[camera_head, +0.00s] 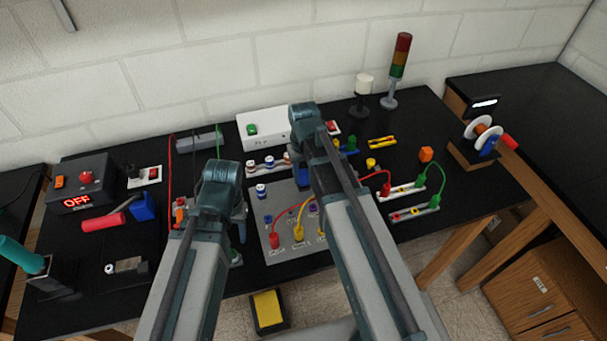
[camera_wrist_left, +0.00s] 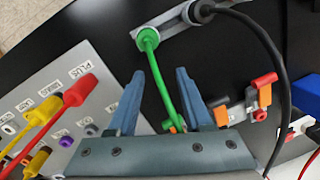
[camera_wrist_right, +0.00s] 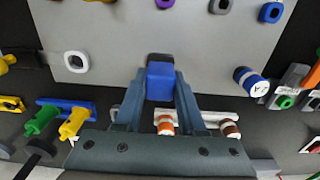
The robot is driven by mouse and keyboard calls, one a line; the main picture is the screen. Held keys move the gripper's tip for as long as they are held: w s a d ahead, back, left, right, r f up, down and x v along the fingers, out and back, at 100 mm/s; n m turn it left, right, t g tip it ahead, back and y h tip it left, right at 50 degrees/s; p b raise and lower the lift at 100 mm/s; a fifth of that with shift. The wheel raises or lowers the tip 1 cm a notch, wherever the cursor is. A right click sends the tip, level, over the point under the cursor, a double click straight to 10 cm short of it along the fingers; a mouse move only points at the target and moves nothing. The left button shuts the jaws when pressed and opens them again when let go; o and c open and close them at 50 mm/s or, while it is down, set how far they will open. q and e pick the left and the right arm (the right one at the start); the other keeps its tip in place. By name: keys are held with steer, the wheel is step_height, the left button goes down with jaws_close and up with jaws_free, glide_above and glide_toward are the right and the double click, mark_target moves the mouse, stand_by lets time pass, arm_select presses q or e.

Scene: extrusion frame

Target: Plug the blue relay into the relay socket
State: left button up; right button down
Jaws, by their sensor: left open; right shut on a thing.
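The blue relay (camera_wrist_right: 160,80) is held upright between the fingertips of my right gripper (camera_wrist_right: 160,72), with a dark end facing the grey panel (camera_wrist_right: 150,35). In the head view the relay (camera_head: 304,176) shows just under my right gripper, above the panel's upper edge. The panel carries several small sockets, among them a white square one (camera_wrist_right: 75,62); I cannot tell which is the relay socket. My left gripper (camera_wrist_left: 160,76) is open, with a green lead (camera_wrist_left: 165,85) running through the gap between its fingers; no grip shows.
Red and yellow leads (camera_wrist_left: 70,95) are plugged into the panel and arch over it. A blue-and-white cylinder (camera_wrist_right: 250,82) and orange and brown ones (camera_wrist_right: 165,125) stand near the relay. A control box (camera_head: 82,185) reading OFF stands at the left. A signal tower (camera_head: 397,70) stands behind.

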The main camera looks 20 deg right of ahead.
arm_select(q)
steer(key=shift+f+b, duration=0.4)
steer(key=shift+f, duration=0.1)
arm_select(e)
steer(key=shift+f, duration=0.45)
steer(key=shift+c, duration=2.1)
jaws_free()
arm_select(q)
steer(key=shift+r, duration=0.15)
arm_select(e)
steer(key=shift+r, duration=0.15)
arm_select(q)
step_height(320, 180, up, 14)
steer(key=p, duration=1.4)
arm_select(e)
step_height(320, 180, up, 14)
steer(key=shift+f, duration=0.2)
arm_select(q)
steer(key=shift+f, duration=0.25)
